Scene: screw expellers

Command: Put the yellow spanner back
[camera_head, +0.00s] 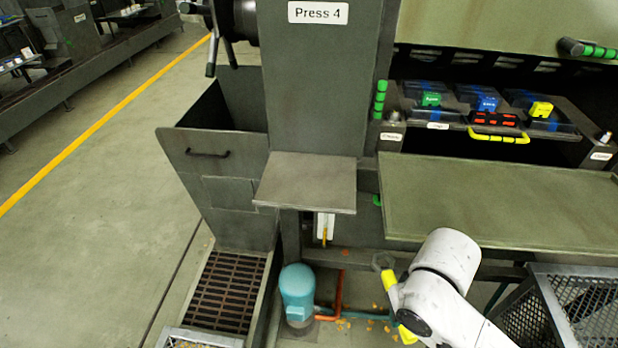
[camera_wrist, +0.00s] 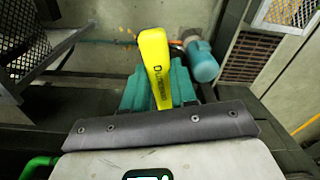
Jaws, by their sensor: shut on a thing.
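The yellow spanner (camera_wrist: 155,65) shows in the wrist view as a yellow handle with dark lettering, standing out between the teal fingers of my gripper (camera_wrist: 158,88). My gripper is shut on it. The fingers' lower part is hidden by a dark flap at the wrist. In the head view, yellow parts that look like the spanner (camera_head: 389,279) show at the left of my white arm, with a grey ring-like end above them. My arm hides the rest there, and the fingers cannot be made out.
A green-grey table (camera_head: 500,200) lies right of the Press 4 column (camera_head: 315,90). Behind it is a shelf of dark trays (camera_head: 470,115) with green, blue and yellow tags. A mesh crate (camera_head: 580,305) stands at the lower right. A teal motor (camera_head: 297,288) and pipes are on the floor.

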